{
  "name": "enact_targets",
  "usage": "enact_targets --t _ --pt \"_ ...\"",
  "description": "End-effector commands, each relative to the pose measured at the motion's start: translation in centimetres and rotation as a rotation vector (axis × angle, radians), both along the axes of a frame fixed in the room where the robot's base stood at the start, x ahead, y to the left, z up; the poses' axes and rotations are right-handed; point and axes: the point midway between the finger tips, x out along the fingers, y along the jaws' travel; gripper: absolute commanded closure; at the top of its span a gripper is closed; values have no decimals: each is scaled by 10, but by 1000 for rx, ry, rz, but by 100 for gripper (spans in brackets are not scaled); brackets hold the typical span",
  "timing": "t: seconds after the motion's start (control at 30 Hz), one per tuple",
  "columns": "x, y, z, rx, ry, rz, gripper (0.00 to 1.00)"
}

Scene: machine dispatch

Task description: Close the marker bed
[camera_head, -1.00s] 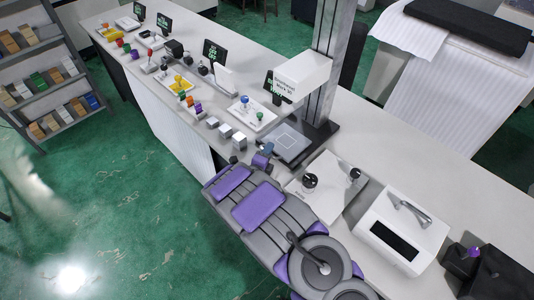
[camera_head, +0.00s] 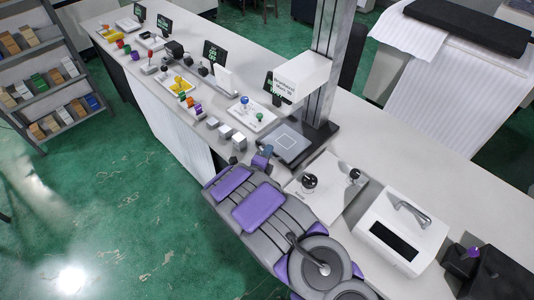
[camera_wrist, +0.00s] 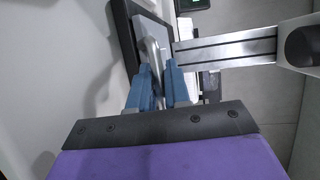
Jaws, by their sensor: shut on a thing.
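My gripper (camera_head: 263,156) is at the bed's near left edge, at the counter's front. In the wrist view my gripper's blue fingers (camera_wrist: 159,88) are shut on a pale grey handle (camera_wrist: 152,52) at the bed's edge (camera_wrist: 125,35). The fingers hide part of the handle.
Small grey blocks (camera_head: 225,132) stand just left of my gripper. A white panel with black knobs (camera_head: 325,184) and a white box (camera_head: 402,231) are on the right.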

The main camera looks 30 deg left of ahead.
Motion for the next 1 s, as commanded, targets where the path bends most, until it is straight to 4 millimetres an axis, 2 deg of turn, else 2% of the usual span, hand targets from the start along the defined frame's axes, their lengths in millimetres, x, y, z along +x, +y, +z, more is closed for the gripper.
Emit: enact_targets --t 0.13,0.5,0.9,0.93,1.0 --pt "3 -2 -3 -3 5 -2 100" --pt "26 -7 -3 -1 7 1 100" --pt "29 -8 -4 -3 8 0 100" --pt "29 -8 -4 -3 8 0 82" --pt "29 -8 -4 -3 7 -1 75"
